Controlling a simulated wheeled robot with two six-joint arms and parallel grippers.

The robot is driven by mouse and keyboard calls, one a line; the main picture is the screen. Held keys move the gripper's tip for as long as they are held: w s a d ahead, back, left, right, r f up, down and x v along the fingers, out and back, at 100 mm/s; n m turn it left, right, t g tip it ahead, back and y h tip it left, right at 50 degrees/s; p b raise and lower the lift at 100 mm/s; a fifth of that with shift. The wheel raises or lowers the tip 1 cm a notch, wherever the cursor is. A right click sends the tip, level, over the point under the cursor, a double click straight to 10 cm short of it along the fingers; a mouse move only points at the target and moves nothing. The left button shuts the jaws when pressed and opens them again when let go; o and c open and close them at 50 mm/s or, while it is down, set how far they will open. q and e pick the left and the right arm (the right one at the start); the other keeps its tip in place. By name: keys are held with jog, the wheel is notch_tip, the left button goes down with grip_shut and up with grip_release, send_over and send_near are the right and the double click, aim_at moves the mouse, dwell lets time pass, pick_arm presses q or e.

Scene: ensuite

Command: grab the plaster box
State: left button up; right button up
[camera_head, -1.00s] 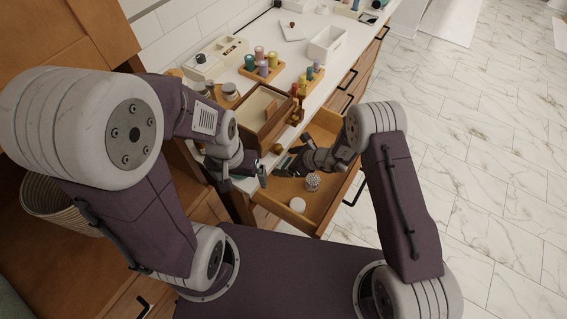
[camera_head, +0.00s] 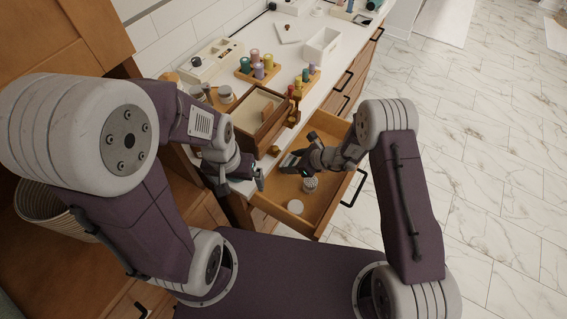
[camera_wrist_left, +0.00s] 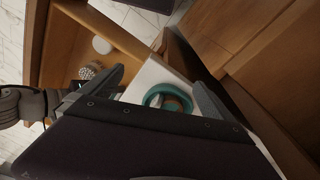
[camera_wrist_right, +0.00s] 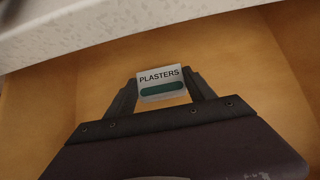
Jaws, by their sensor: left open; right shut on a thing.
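The plaster box (camera_wrist_right: 161,84) is a small white box lettered PLASTERS with a dark green band. It shows in the right wrist view between the fingers of my right gripper (camera_wrist_right: 163,86), which is shut on it. In the head view my right gripper (camera_head: 290,163) is over the open wooden drawer (camera_head: 322,205); the box itself is hard to make out there. My left gripper (camera_head: 244,184) is open, above the counter's near end. In the left wrist view a teal ring-shaped roll (camera_wrist_left: 153,98) shows between its fingers, apparently below them.
The drawer also holds a white round jar (camera_head: 295,207) and a cup of swabs (camera_head: 310,184). A wooden box (camera_head: 262,108), thread spools (camera_head: 256,68) and a white bin (camera_head: 322,44) crowd the counter. The pale counter edge is close in the right wrist view. The marble floor at right is clear.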

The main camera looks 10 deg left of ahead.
pick_arm(q)
jog(key=shift+f, duration=0.2)
pick_arm(e)
jog(key=d, duration=0.2)
jog(key=w+d, duration=0.1)
jog(key=d, duration=0.2)
jog(key=shift+w+d+r, duration=0.1)
jog(key=shift+d, duration=0.1)
pick_arm(q)
notch_tip(320, 180, up, 2)
jog(key=shift+r+p, duration=0.1)
jog(key=shift+p, duration=0.9)
pick_arm(e)
notch_tip(320, 180, up, 14)
jog(key=shift+a+f, duration=0.2)
